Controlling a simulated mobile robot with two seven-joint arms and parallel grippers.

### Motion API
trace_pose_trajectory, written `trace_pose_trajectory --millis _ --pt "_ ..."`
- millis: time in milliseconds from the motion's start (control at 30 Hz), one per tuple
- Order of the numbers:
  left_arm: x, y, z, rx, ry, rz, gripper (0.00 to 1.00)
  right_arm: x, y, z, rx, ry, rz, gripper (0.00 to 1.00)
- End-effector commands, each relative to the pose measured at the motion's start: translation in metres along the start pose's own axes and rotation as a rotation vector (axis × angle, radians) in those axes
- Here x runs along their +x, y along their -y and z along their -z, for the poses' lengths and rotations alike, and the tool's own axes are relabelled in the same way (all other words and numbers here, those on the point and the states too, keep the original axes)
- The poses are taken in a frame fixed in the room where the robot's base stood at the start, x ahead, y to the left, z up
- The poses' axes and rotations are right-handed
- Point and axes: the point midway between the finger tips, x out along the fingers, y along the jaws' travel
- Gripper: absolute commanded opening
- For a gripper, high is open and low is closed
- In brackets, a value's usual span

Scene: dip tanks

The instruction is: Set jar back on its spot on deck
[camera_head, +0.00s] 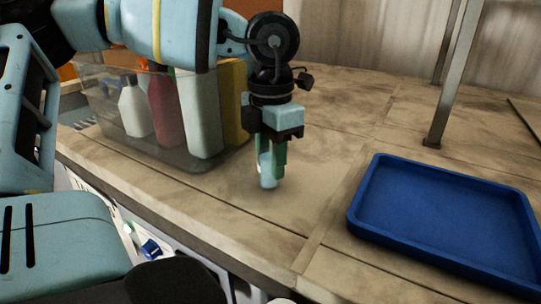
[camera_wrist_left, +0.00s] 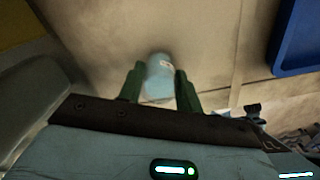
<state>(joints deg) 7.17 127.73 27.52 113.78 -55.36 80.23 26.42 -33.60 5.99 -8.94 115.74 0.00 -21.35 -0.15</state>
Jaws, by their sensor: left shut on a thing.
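The jar (camera_head: 268,172) is small, pale blue and clear-looking, and stands upright at the deck surface, between the fingers of my left gripper (camera_head: 272,165). In the left wrist view the jar (camera_wrist_left: 159,78) sits between the two green fingertips of the left gripper (camera_wrist_left: 160,88), which is shut on it. I cannot tell for sure whether its base touches the deck (camera_head: 225,200). The fingers hide part of the jar's sides. My right gripper is not in view.
A clear bin (camera_head: 108,112) with several bottles stands left of the gripper. A blue tray (camera_head: 362,190) lies to the right. A metal post (camera_head: 446,90) rises from the deck behind the tray. The deck between gripper and tray is clear; its front edge runs close by.

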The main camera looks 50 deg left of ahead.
Motion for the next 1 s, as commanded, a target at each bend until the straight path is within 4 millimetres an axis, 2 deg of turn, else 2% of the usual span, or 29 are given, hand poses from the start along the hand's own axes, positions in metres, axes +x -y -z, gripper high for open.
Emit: trace_pose_trajectory --millis 100,133,300,667,767,1000 --pt "0.004 0.0 0.0 0.0 -0.001 0.0 0.13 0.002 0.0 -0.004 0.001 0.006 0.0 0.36" --pt "0.003 0.0 0.0 0.0 -0.001 0.0 0.37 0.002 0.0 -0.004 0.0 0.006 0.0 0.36" --pt "0.002 0.0 0.0 0.0 0.0 0.0 0.56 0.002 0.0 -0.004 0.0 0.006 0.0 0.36" --pt "-0.003 0.0 0.0 0.0 0.002 0.0 0.56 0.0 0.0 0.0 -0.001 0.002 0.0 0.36" --pt "-0.014 0.0 -0.001 -0.002 0.003 -0.002 0.56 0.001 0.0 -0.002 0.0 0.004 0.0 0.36" --pt "-0.061 0.0 -0.001 -0.002 0.004 -0.002 0.56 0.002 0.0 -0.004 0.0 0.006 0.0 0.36"
